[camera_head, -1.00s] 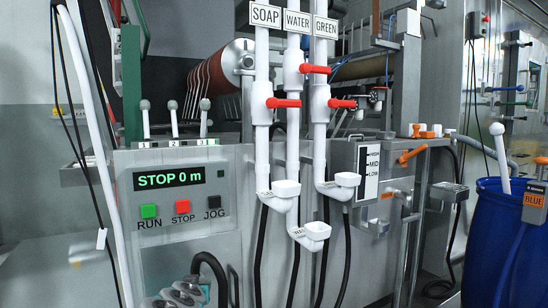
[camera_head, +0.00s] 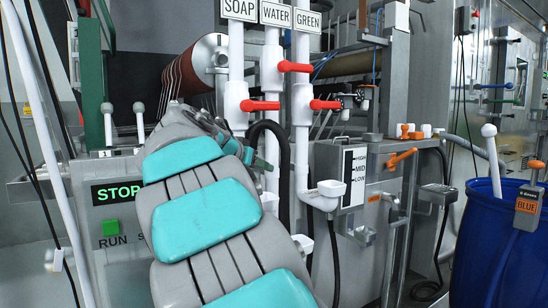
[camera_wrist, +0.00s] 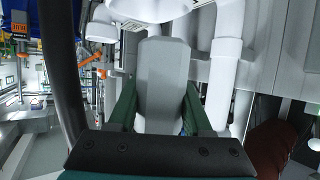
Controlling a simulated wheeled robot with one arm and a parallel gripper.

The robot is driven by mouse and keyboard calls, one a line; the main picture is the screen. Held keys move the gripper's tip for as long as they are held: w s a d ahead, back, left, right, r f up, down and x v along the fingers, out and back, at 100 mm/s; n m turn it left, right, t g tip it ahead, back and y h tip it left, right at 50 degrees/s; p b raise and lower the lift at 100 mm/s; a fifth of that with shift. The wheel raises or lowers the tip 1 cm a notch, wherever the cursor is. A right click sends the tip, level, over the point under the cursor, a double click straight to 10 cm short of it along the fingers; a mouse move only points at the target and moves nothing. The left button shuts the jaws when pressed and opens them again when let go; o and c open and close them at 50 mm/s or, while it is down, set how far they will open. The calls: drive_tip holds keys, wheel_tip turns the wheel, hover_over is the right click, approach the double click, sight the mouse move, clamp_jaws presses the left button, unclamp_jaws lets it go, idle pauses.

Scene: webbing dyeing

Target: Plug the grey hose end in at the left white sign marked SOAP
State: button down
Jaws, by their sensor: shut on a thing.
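The white SOAP sign (camera_head: 239,9) is the leftmost of three signs, on a white pipe with a red-handled valve. The white cup (camera_head: 268,201) low on that pipe shows only partly behind my arm. In the wrist view, my gripper (camera_wrist: 160,90) has its green fingers shut on the grey hose end (camera_wrist: 162,65), a blocky piece pointing up the picture toward white pipework. Which pipe that is, I cannot tell. A black hose (camera_head: 279,140) arches beside my wrist in the head view; there the hose end itself is hidden.
The WATER sign (camera_head: 276,15) and GREEN sign (camera_head: 308,20) stand to the right. The GREEN cup (camera_head: 327,190) and WATER cup (camera_head: 302,243) are close to my arm. A grey level box (camera_head: 330,165) and a blue barrel (camera_head: 475,250) are farther right.

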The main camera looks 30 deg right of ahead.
drive_tip(key=shift+s+d+f+m+g+b, duration=0.2)
drive_tip(key=shift+d+f+b, duration=0.15)
drive_tip(key=shift+d+f, duration=0.3)
drive_tip(key=shift+s+d+f+m+g+b, duration=0.15)
drive_tip(key=shift+d+f+b, duration=0.15)
drive_tip(key=shift+d+f, duration=0.3)
drive_tip(key=shift+f+b, duration=1.5)
drive_tip(key=shift+f, duration=0.1)
drive_tip(key=shift+c, duration=1.3)
unclamp_jaws()
drive_tip(key=shift+a, duration=0.1)
